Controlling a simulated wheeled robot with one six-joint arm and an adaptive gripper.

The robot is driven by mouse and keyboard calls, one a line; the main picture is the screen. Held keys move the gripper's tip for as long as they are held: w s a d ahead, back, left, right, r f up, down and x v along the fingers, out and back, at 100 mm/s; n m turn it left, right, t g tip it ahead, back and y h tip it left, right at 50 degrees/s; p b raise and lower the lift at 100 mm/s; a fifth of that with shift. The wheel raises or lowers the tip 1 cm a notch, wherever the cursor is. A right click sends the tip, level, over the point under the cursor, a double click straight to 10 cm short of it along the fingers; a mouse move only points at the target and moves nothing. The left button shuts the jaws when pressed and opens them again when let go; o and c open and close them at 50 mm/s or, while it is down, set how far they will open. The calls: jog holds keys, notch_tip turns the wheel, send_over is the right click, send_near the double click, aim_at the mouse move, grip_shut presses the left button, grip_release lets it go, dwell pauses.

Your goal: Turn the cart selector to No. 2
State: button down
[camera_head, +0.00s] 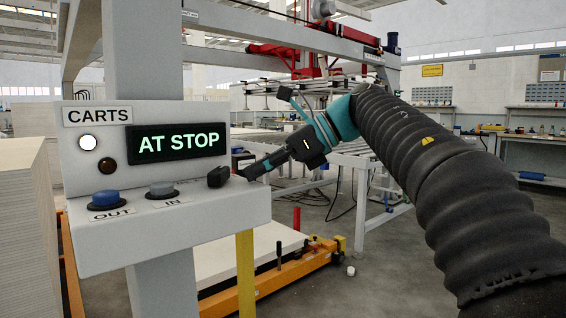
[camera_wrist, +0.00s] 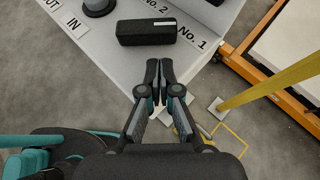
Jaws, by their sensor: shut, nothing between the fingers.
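The cart selector is a black bar-shaped knob (camera_wrist: 146,32) on the sloped top of the white control box (camera_head: 170,225). It also shows at the box's right end in the head view (camera_head: 218,177). In the wrist view its right end lies beside the "No. 1" label (camera_wrist: 192,38). The "No. 2" label (camera_wrist: 156,6) is above it. My gripper (camera_wrist: 159,65) is shut and empty, its fingertips just below the knob in the wrist view, with a small gap showing. In the head view, my gripper (camera_head: 244,175) is right of the knob.
The box carries a blue OUT button (camera_head: 105,198), a grey IN button (camera_head: 160,190), two lamps and a display (camera_head: 177,139) reading "AT STOP". A yellow post (camera_head: 245,270) and an orange cart (camera_head: 290,268) with a white stack stand below right.

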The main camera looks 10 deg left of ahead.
jog(key=shift+s+a, duration=0.15)
jog(key=shift+a, duration=1.2)
jog(key=shift+d, duration=0.1)
